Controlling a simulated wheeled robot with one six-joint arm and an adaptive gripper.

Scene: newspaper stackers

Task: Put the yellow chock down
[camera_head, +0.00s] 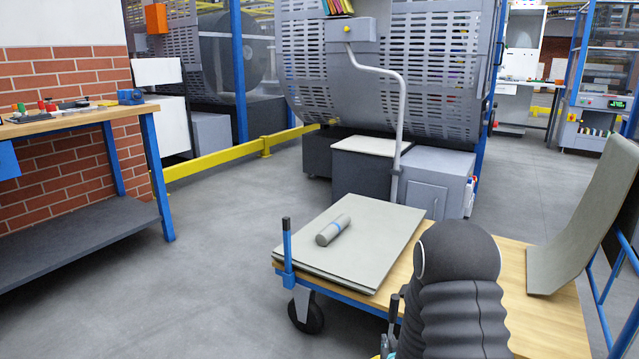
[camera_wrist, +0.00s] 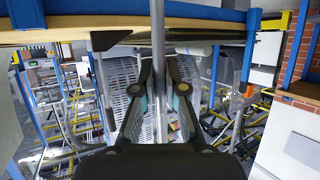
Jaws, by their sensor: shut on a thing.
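My gripper (camera_wrist: 160,82) is shut, with its two dark, teal-padded fingers on either side of a thin grey upright rod (camera_wrist: 159,25) in the wrist view. I take this rod to be the handle of the yellow chock; the chock's body does not show clearly there. In the head view a dark-tipped upright handle (camera_head: 393,307) stands just left of my black arm. A small yellow patch (camera_head: 375,356) shows at the bottom edge beside a bit of teal. My arm and the frame edge hide the rest, so I cannot tell whether the chock touches the floor.
A wooden-topped cart (camera_head: 545,320) with a blue frame is close ahead. It carries grey sheets (camera_head: 375,225), a rolled newspaper (camera_head: 333,229) and a curved grey panel (camera_head: 590,215). A workbench (camera_head: 80,117) stands at left. The floor (camera_head: 190,280) between is clear.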

